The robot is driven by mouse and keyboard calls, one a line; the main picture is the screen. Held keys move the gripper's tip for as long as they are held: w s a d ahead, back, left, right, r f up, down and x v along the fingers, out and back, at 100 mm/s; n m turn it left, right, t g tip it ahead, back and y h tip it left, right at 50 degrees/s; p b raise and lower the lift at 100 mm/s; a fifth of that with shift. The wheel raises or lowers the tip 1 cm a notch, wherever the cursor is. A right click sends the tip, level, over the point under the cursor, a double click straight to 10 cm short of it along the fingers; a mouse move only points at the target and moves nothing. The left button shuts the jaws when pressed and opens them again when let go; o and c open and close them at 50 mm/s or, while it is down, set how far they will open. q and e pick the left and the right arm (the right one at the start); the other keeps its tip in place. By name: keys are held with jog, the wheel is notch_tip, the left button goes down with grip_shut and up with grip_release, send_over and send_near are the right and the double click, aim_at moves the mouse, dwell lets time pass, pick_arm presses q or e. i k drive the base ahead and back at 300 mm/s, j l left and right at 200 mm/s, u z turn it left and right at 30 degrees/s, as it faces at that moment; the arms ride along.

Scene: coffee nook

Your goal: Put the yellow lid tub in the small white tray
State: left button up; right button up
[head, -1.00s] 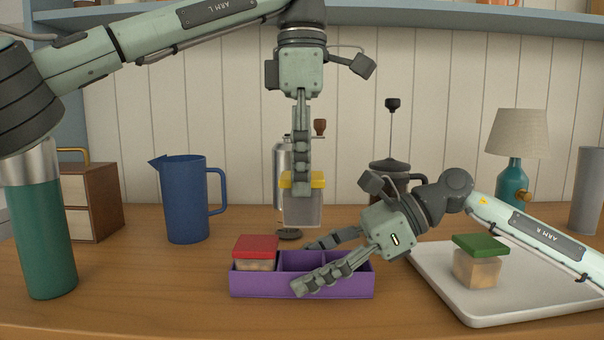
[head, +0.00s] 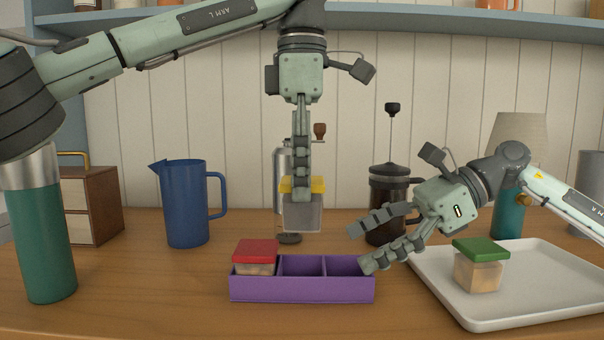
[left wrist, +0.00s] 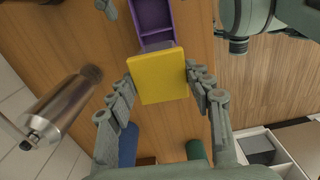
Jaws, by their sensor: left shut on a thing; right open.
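The yellow lid tub (head: 303,216) has clear sides and a yellow lid. My left gripper (head: 302,188) is shut on it and holds it upright in the air behind the purple box. In the left wrist view the yellow lid (left wrist: 158,77) sits between both fingers. The white tray (head: 540,300) lies at the right of the counter, with the green lid tub (head: 480,265) on its left part.
A purple box (head: 300,289) with three compartments stands in the middle. A red lid tub (head: 256,257) is in its left compartment; the other two are empty. A grinder (head: 282,180) and French press (head: 388,195) stand behind. A blue jug (head: 187,205) and green bottle (head: 40,235) stand left.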

aim_at(532, 277)
jog(key=k, duration=1)
